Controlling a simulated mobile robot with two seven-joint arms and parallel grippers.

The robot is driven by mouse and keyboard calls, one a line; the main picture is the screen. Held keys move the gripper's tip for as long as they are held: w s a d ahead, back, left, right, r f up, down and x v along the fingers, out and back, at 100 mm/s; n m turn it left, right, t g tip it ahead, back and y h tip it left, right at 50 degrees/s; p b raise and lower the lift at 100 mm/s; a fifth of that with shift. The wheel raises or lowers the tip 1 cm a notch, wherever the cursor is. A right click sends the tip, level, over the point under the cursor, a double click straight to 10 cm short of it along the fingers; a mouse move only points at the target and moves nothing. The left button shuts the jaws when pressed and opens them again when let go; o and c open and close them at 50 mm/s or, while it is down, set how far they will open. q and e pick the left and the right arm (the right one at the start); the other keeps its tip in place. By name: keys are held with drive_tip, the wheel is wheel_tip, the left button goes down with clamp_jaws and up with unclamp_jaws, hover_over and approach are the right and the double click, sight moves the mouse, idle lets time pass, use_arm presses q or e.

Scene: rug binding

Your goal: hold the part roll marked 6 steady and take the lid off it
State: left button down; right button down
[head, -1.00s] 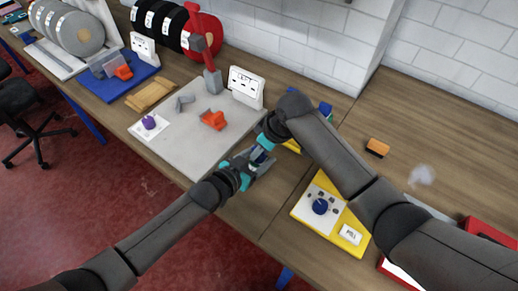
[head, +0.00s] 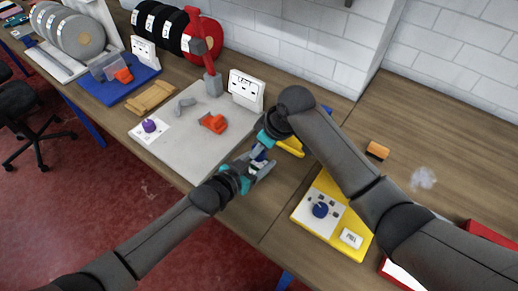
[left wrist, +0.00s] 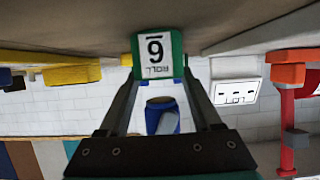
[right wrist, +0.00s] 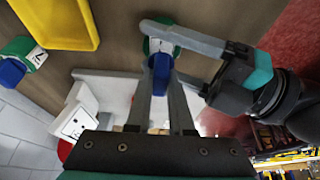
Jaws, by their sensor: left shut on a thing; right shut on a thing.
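The part roll is green with a white label marked 6 (left wrist: 157,55), upside down in the left wrist view. My left gripper (head: 262,172) is shut on it, a finger on each side, above the table near its front edge. The blue lid (left wrist: 160,118) shows apart from the roll in the left wrist view, with a gap between them and its rim facing the roll. My right gripper (right wrist: 160,68) is shut on the lid (right wrist: 159,75), on the upper side of the roll (right wrist: 160,44). In the head view the grippers partly hide both.
Another green roll (right wrist: 32,54) with a blue lid is by a yellow holder (right wrist: 55,20). A grey mat (head: 185,150) with an orange part (head: 214,123) lies left. A yellow board (head: 325,233) with a blue knob is right.

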sight(254, 145)
drive_tip(key=shift+r, duration=0.1)
drive_tip(key=shift+r, duration=1.95)
use_arm(q)
unclamp_jaws()
